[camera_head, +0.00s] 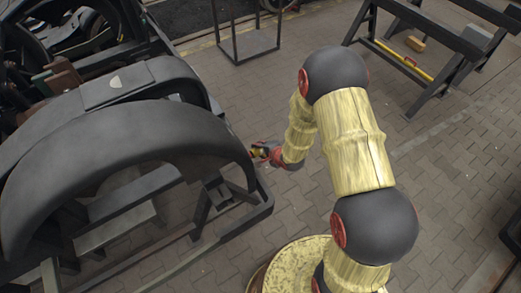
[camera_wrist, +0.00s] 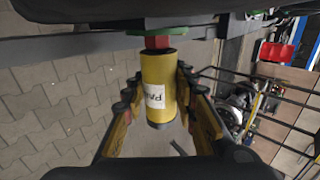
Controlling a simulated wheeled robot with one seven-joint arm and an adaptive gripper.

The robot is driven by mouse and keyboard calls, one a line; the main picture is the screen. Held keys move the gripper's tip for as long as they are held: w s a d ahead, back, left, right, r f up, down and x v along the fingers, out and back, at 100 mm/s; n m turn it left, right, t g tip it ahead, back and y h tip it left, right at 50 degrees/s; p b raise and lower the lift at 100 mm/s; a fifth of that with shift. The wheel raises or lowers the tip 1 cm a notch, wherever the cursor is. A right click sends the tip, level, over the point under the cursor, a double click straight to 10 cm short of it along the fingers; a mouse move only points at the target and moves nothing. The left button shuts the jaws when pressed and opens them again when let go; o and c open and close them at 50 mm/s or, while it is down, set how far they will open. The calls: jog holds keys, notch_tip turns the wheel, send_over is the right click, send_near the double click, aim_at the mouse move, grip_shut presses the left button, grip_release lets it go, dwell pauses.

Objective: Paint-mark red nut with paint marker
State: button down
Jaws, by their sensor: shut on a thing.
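A yellow paint marker (camera_wrist: 158,82) with a white label, partly readable as "PA", is held between the two fingers of my gripper (camera_wrist: 156,95) in the wrist view. Its dark end faces me and its far end points at the frame. A red nut (camera_wrist: 157,42) shows right at the marker's far end, under the dark frame edge; whether they touch I cannot tell. In the head view my gripper (camera_head: 262,152) is at the right side of the dark bogie frame (camera_head: 130,130); marker and nut are too small there to tell apart.
The bogie's curved dark parts fill the left of the head view. A black stand (camera_head: 246,42) is at the top, and a trestle (camera_head: 440,45) with a yellow bar (camera_head: 403,60) at upper right. Paved floor (camera_head: 240,95) between them is clear. Clutter (camera_wrist: 245,105) lies right in the wrist view.

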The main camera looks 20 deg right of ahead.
jog(key=shift+w+d+p, duration=0.3)
jog(key=shift+d+p, duration=0.05)
jog(key=shift+d, duration=0.6)
jog(key=shift+w+d+p, duration=0.3)
jog(key=shift+d+p, duration=0.05)
jog(key=shift+d, duration=0.6)
jog(key=shift+w+d+p, duration=0.3)
jog(key=shift+d+p, duration=0.05)
jog(key=shift+d, duration=0.6)
